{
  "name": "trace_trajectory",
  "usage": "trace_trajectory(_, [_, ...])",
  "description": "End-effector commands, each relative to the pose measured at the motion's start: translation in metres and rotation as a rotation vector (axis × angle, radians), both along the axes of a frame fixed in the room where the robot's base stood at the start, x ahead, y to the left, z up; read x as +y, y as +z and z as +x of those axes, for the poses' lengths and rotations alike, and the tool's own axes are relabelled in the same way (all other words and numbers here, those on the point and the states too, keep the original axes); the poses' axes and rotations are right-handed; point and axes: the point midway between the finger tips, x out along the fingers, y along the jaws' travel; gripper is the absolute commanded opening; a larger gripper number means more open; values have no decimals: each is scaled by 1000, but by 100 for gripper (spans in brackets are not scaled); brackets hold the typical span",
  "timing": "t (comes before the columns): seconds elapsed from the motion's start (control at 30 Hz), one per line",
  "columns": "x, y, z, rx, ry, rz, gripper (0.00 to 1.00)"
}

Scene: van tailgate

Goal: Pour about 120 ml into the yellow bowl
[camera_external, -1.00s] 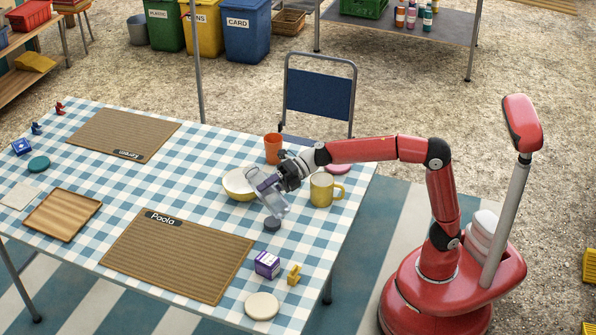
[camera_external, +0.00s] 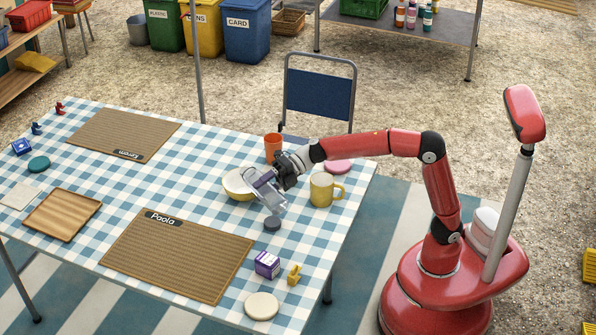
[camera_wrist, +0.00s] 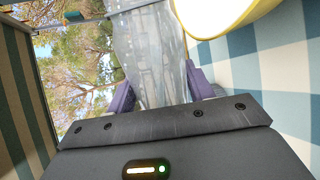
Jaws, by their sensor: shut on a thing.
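The yellow bowl (camera_external: 238,187), white inside, stands on the checked tablecloth near the table's right part. In the wrist view the bottle (camera_wrist: 150,55) stands between the purple finger pads, and the bowl (camera_wrist: 215,12) shows at the top right. No stream of liquid can be made out, and the level inside the bottle is unclear.
A yellow mug (camera_external: 321,190) stands close to the right of the bottle, an orange cup (camera_external: 273,148) behind it. A purple box (camera_external: 267,264) and the Paola mat (camera_external: 175,255) lie nearer the front.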

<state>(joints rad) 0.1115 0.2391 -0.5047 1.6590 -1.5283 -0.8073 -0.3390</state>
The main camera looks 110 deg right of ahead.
Motion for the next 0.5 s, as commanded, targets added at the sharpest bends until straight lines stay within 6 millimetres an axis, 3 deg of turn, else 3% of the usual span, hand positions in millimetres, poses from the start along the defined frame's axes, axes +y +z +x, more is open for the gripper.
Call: trace_trajectory(0.5, [-1, 11, 0, 19, 0, 80, 20])
